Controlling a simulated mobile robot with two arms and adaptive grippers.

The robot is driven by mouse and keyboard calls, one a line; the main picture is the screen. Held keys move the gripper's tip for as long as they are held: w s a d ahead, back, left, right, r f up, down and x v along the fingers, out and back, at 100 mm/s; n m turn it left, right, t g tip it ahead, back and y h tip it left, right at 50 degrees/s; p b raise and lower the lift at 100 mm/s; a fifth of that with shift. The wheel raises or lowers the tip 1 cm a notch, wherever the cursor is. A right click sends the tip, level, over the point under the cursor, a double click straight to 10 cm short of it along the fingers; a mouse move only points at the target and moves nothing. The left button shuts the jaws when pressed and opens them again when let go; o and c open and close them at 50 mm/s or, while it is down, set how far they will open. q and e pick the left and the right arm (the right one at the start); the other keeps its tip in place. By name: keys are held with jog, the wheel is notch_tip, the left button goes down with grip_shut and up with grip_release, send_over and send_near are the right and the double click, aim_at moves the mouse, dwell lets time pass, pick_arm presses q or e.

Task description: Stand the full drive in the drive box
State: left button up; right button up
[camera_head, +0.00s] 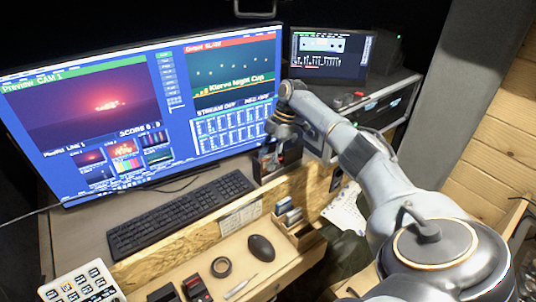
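My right arm reaches in from the lower right, and my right gripper (272,142) points down over a small dark unit (289,163) in front of the monitor. Something with red on it shows just under the gripper, but I cannot tell whether the fingers touch or hold it. The fingers are too small and dark to tell open from shut. A small wooden box (303,232) at the desk's right holds several small upright pieces (287,214); it may be the drive box. I cannot clearly make out the full drive. My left gripper is not in view.
A large monitor (120,110) stands behind the keyboard (180,212). A mouse (261,248), black tape roll (221,267), screwdriver (237,288) and button panel (82,284) lie in front. A rack unit with a small screen (330,55) stands at the back right.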

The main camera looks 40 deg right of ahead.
jog(key=v, duration=1.2)
